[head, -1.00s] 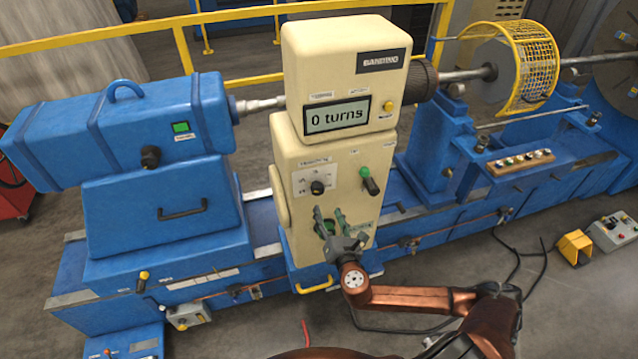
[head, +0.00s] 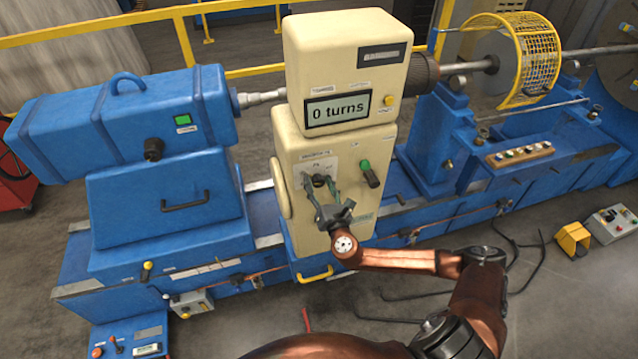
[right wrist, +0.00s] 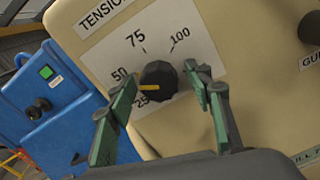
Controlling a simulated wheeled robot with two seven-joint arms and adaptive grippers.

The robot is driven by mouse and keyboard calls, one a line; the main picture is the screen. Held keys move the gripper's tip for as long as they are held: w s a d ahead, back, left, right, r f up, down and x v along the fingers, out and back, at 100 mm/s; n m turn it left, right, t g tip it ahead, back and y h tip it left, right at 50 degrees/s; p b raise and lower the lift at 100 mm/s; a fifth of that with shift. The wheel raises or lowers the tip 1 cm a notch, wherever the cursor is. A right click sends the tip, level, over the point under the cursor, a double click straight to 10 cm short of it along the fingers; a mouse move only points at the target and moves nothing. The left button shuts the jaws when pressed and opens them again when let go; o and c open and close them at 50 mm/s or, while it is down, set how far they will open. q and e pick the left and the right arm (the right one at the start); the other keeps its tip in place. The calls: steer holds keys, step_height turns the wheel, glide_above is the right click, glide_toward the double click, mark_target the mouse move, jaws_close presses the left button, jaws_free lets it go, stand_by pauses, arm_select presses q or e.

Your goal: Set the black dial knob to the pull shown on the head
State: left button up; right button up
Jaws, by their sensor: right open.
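The black dial knob (right wrist: 160,78) sits on a white scale plate marked 25, 50, 75 and 100. Its yellow pointer mark faces lower left, between 25 and 50. The knob is small in the head view (head: 318,180), on the front of the cream head (head: 300,150). The display (head: 338,109) on the head reads "0 turns". My right gripper (head: 322,188) is open in front of the dial. In the right wrist view its green-backed fingers stand on either side of the knob, apart from it as far as I can see. My left gripper is not in view.
A green-topped lever (head: 370,174) sticks out right of the dial. A blue motor housing (head: 120,125) stands left. A yellow wire guard (head: 535,65) covers the rotor at right.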

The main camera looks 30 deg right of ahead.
steer(key=shift+c, duration=0.2)
steer(key=c, duration=1.1)
steer(key=shift+f, duration=0.1)
steer(key=shift+m+b, duration=0.65)
steer(key=shift+m, duration=0.45)
steer(key=m+b, duration=0.1)
steer(key=m, duration=0.2)
steer(key=shift+m, duration=0.3)
steer(key=m+b, duration=0.1)
steer(key=m, duration=0.1)
steer(key=shift+a+m, duration=0.1)
steer(key=shift+m, duration=0.2)
steer(key=shift+m+b, duration=0.5)
steer(key=shift+m, duration=1.2)
